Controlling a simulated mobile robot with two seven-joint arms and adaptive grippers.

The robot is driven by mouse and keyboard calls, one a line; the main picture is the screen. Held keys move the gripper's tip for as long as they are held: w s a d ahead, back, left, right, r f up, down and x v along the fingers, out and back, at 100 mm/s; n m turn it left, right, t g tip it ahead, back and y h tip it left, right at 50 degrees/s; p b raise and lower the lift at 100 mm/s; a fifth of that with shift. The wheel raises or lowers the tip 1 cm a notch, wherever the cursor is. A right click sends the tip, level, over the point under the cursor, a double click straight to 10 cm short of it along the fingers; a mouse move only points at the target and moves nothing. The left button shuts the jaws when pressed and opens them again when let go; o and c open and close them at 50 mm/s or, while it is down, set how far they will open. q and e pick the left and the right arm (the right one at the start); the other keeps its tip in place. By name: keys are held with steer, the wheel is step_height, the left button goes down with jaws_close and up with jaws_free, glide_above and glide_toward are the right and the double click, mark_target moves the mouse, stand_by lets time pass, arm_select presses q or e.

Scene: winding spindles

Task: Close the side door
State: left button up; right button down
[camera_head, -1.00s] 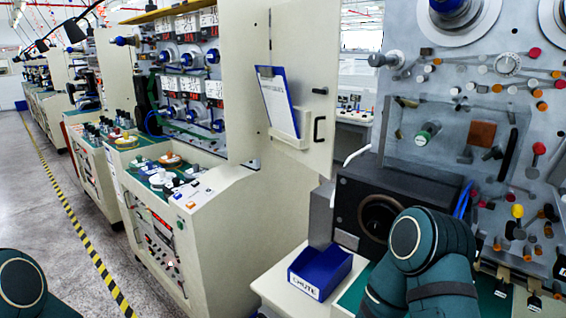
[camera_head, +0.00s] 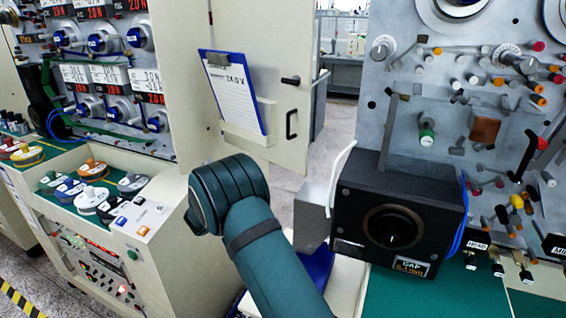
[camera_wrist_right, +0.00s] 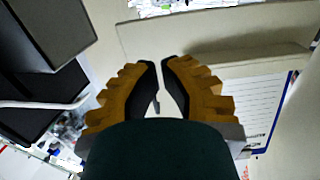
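The side door (camera_head: 285,60) is a cream panel standing open from the cabinet in the middle of the head view. It carries a blue clipboard (camera_head: 234,92) in a pocket, a black latch (camera_head: 290,80) and a black bar handle (camera_head: 291,123). My right arm crosses in front below the door, and its gripper is hidden in the head view. In the right wrist view, my right gripper (camera_wrist_right: 161,62) has its fingertips almost together, with no held object visible. The clipboard (camera_wrist_right: 268,108) shows to its right. My left gripper is not in view.
A cream machine cabinet (camera_head: 150,262) with several spools stands at left. A black box with a round opening (camera_head: 345,208) stands right of my arm, before a grey panel (camera_head: 395,110) with protruding pegs and knobs. Floor shows through the gap between the door and this panel.

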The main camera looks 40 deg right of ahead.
mark_target(289, 163)
steer(key=shift+m+g, duration=0.3)
steer(key=d, duration=0.4)
steer(key=w+d, duration=0.1)
steer(key=d, duration=0.4)
steer(key=w+d+r+p, duration=0.1)
steer(key=d, duration=0.4)
steer(key=shift+d, duration=0.1)
